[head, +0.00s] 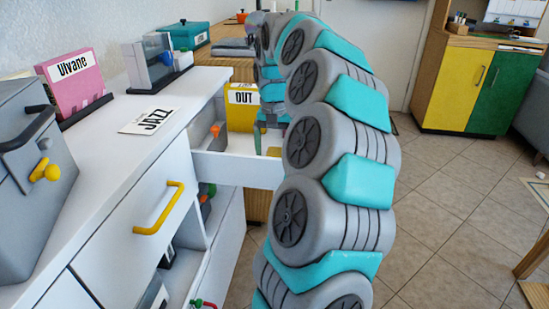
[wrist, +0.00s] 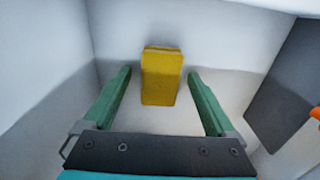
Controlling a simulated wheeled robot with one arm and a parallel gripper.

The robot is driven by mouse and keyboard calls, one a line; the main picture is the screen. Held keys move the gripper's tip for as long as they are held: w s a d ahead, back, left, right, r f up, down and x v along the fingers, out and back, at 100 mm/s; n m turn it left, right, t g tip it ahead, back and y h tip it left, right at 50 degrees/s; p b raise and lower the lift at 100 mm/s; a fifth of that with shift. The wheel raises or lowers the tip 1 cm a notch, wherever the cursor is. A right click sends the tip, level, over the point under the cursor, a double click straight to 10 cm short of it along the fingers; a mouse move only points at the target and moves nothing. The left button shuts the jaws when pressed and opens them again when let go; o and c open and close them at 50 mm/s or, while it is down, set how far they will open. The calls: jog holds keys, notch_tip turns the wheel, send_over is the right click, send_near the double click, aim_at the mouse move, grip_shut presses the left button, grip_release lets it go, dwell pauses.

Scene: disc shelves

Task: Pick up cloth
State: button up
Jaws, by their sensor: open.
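A yellow block-shaped piece (wrist: 162,78), which looks like the folded cloth, lies on the white floor of a drawer in the wrist view. My gripper (wrist: 160,72) is open, with one green finger on each side of the piece and a gap on both sides. Nothing is held. In the head view my gripper is down at the open white drawer (head: 236,170), and one green finger shows above its front. The drawer front and my arm hide most of the inside there, so I cannot make out the cloth clearly.
White drawer walls (wrist: 50,60) stand close around my gripper. A dark grey panel (wrist: 290,95) is at the right of the wrist view. A yellow OUT box (head: 241,108) stands behind the drawer. A yellow handle (head: 160,208) sticks out nearer.

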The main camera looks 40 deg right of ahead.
aim_at(275, 153)
jog(key=c, duration=1.4)
jog(key=shift+c, duration=0.2)
notch_tip(275, 153, up, 10)
jog(key=o, duration=0.8)
jog(key=c, duration=0.6)
